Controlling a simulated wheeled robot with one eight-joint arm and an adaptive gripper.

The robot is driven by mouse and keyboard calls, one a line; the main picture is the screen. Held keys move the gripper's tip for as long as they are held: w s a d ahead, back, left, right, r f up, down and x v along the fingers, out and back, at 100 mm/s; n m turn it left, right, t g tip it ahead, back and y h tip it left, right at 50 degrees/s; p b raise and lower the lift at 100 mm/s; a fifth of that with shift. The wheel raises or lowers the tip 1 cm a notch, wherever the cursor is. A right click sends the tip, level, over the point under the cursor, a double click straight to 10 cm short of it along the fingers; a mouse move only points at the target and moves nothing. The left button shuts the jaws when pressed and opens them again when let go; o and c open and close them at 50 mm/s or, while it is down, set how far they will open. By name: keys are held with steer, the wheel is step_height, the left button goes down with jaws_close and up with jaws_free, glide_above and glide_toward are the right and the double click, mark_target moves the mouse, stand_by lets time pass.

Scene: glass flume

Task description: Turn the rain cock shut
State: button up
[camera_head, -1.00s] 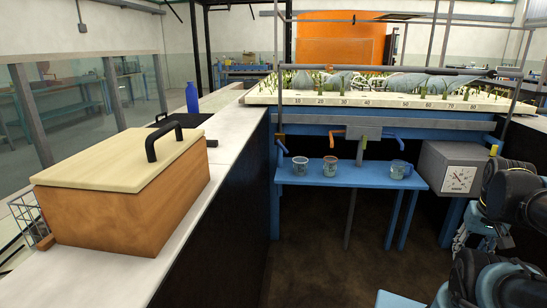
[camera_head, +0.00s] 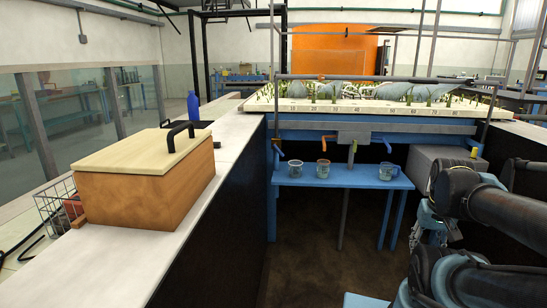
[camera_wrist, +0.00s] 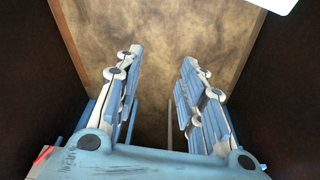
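Several small coloured cock levers hang under the front edge of the model table: a blue one (camera_head: 278,148) at the left, an orange one (camera_head: 326,140), a green one (camera_head: 353,150) pointing down, and another blue one (camera_head: 387,142) at the right. I cannot read any label, so I cannot tell which is the rain cock. My gripper (camera_wrist: 161,58) is open and empty in the wrist view, its fingers wide apart above brown floor. No lever lies between the fingers.
A blue shelf (camera_head: 340,178) below the levers carries three cups (camera_head: 323,168). The model table (camera_head: 380,105) stands above. A grey box (camera_head: 425,160) is partly behind my arm. A wooden box (camera_head: 150,190) and a blue bottle (camera_head: 193,104) stand on the left counter. Floor before the shelf is clear.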

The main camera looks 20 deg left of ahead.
mark_target(281, 153)
steer(key=shift+a, duration=0.1)
steer(key=w+a+r+m+t+y, duration=0.3)
steer(key=w+a+r+y, duration=0.15)
steer(key=w+a, duration=0.7)
steer(key=w+a+r+m+t+y, duration=0.25)
steer(key=w+a+r, duration=0.35)
steer(key=w+a, duration=0.6)
steer(key=w+a+r+m+t+y, duration=0.2)
steer(key=w+a+r+t+y, duration=0.3)
steer(key=w+a, duration=0.65)
steer(key=w+a+f+m+t, duration=0.1)
steer(key=w+a+m, duration=0.1)
steer(key=a+m, duration=0.3)
steer(key=w+a+f+m, duration=0.2)
steer(key=a+m, duration=0.1)
steer(key=a, duration=0.3)
steer(key=a+f+m+t+h, duration=0.1)
steer(key=a+f+m+h, duration=0.1)
steer(key=a+f+m, duration=0.3)
steer(key=a+f+m+t+h, duration=0.1)
steer(key=a+f+m+h, duration=0.15)
steer(key=f, duration=0.35)
steer(key=shift+y, duration=0.45)
steer(key=x, duration=1.1)
steer(key=d+x, duration=0.1)
steer(key=x, duration=0.5)
steer(key=shift+w+r, duration=0.15)
steer(key=shift+w, duration=0.2)
